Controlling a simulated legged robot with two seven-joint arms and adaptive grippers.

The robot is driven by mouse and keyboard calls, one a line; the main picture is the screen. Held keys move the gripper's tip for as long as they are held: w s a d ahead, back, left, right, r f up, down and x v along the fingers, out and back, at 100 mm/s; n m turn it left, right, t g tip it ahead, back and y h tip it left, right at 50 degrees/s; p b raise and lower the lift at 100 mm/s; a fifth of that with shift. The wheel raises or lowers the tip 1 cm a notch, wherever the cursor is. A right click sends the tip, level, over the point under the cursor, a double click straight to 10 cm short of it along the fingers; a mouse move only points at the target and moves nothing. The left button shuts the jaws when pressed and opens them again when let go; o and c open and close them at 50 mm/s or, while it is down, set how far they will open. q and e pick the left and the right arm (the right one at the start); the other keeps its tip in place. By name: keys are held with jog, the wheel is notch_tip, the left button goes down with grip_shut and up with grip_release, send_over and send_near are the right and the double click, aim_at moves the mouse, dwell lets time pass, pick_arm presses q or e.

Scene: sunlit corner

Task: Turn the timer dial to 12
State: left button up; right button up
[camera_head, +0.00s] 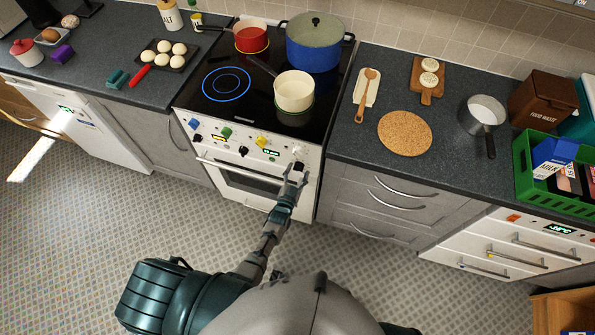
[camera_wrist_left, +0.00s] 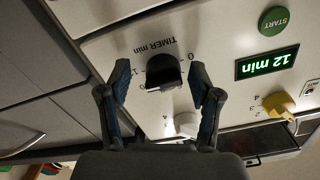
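The black timer dial (camera_wrist_left: 163,72) is on the white stove front, under the label "TIMER min", which appears upside down in the left wrist view. My left gripper (camera_head: 296,170) is at the right end of the stove's control panel (camera_head: 232,140) and largely hides the dial in the head view. In the left wrist view its two fingers are spread, one on each side of the dial, with visible gaps. My right gripper is not in view.
A round green START button (camera_wrist_left: 275,20) and a yellow knob (camera_wrist_left: 279,105) are near the display. The oven handle (camera_head: 240,172) runs below the panel. A cream pot (camera_head: 294,91), a blue pot (camera_head: 313,50) and a red pan (camera_head: 251,38) stand on the hob.

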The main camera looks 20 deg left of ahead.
pick_arm(q)
jog(key=shift+w+r, duration=0.1)
jog(key=shift+r, duration=0.05)
jog(key=s, duration=1.2)
jog(key=shift+a, duration=0.2)
